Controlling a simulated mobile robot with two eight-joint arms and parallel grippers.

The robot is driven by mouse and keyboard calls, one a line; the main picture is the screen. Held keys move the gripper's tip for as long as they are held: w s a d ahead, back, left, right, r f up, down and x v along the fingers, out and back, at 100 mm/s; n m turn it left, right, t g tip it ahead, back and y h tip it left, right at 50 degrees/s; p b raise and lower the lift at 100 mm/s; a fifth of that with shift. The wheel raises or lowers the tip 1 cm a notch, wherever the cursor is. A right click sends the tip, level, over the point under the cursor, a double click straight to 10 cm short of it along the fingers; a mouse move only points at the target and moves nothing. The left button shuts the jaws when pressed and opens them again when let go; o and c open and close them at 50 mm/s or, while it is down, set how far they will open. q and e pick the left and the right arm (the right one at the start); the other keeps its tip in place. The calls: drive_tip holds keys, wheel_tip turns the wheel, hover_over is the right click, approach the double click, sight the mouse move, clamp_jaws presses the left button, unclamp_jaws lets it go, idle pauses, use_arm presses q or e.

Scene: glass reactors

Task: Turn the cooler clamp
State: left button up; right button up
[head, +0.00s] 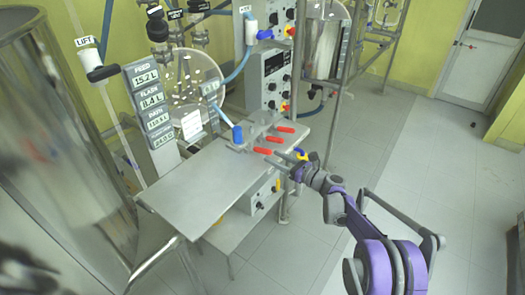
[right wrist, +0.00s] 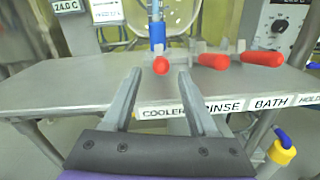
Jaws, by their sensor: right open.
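The cooler clamp's red handle (right wrist: 161,66) stands above the COOLER label (right wrist: 163,112) on the table's edge in the right wrist view. It looks nearly end-on and sits between my fingertips in the picture, a little beyond them. In the head view the nearest red handle (head: 264,151) appears to be the same one. My right gripper (right wrist: 158,78) is open and empty, with both fingers over the table edge; it shows small in the head view (head: 284,162). Whether the fingers flank the handle is unclear. My left gripper is out of view.
The rinse handle (right wrist: 213,61) and bath handle (right wrist: 262,58) are close on the right. A blue handle (head: 237,134) rises behind the clamps. The metal table (head: 190,190) is bare at left.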

sight(254, 147)
drive_tip(key=x, duration=0.6)
drive_tip(key=shift+w+a, duration=0.15)
drive_tip(key=shift+c, duration=0.2)
clamp_jaws()
idle(1.1)
